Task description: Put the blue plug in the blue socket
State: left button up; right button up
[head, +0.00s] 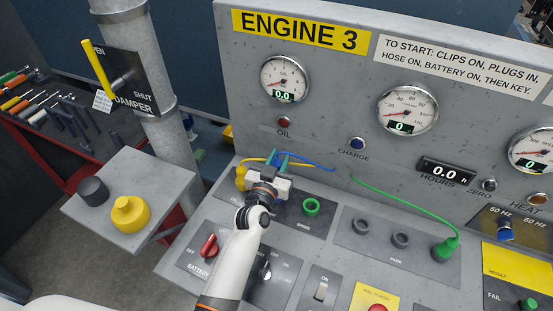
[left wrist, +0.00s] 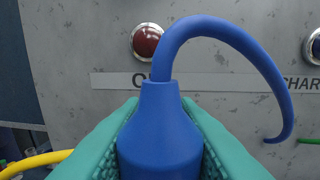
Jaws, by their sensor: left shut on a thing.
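My left gripper (head: 280,160) reaches over the sloping console below the OIL gauge. Its teal fingers are shut on the blue plug (left wrist: 160,135), one on each side, in the left wrist view. The plug's cable leaves its top and arches to the right; in the head view the blue cable (head: 312,162) runs right to the panel. The plug's lower end is hidden, so I cannot tell whether it touches a socket. No blue socket shows; my gripper and wrist cover that part of the console. My right gripper is not in view.
A yellow plug (head: 241,178) with a yellow cable stands just left of my gripper. An empty green socket (head: 311,207) lies to the right. Two grey parking sockets (head: 360,227) and a green plug (head: 445,247) are further right. The upright gauge panel (head: 330,110) rises close behind.

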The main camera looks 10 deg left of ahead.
pick_arm(q)
jog(key=shift+a+f+b, duration=0.2)
jog(key=shift+f+b, duration=0.95)
jog(key=shift+f, duration=0.2)
notch_tip(320, 180, down, 3)
jog(key=b, duration=0.3)
jog(key=shift+f+b, duration=0.85)
jog(key=shift+f, duration=0.3)
jog(key=o, duration=1.1)
